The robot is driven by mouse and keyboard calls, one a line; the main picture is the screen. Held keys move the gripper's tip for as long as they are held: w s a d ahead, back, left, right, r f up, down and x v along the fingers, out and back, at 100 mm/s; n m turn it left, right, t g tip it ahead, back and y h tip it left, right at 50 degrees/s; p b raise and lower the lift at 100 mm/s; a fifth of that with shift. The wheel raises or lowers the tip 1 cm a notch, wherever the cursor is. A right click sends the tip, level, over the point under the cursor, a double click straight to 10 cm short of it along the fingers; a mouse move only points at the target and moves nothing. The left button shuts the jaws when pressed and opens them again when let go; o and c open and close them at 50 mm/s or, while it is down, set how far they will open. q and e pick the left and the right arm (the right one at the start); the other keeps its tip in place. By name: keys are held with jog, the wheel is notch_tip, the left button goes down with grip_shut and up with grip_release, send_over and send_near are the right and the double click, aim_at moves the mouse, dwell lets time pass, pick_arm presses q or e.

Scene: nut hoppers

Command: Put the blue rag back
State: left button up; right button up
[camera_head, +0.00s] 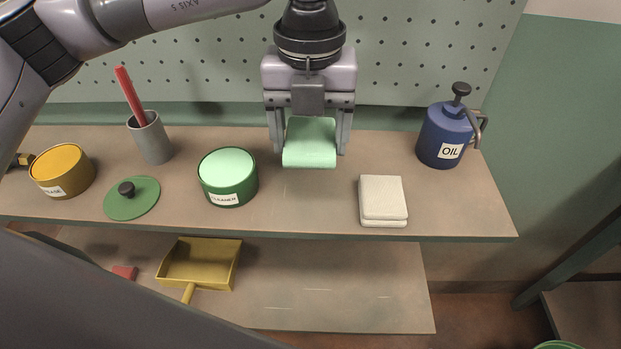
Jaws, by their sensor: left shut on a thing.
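My left gripper (311,142) points down over the back middle of the shelf top. It is shut on a mint-green folded cloth (310,150), whose lower part shows below the fingers. I cannot tell whether the cloth touches the shelf. No blue rag shows; the held cloth looks pale green. A folded off-white cloth (382,200) lies on the shelf top, to the right and nearer the front. My right gripper is not in view.
The shelf top (300,215) carries an open green cleaner tin (228,190), its lid (132,205), a yellow tin (62,180), a grey cup (151,140) with a red stick, and a blue oil can (440,140). A yellow dustpan (200,265) lies below. A pegboard (420,50) stands behind.

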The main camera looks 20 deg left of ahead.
aim_at(310, 202)
pick_arm(q)
jog(key=shift+f, duration=5.05)
jog(key=o, duration=1.2)
jog(key=shift+r, duration=0.1)
jog(key=shift+o, duration=0.2)
notch_tip(310, 202, up, 12)
jog(key=shift+r, duration=0.15)
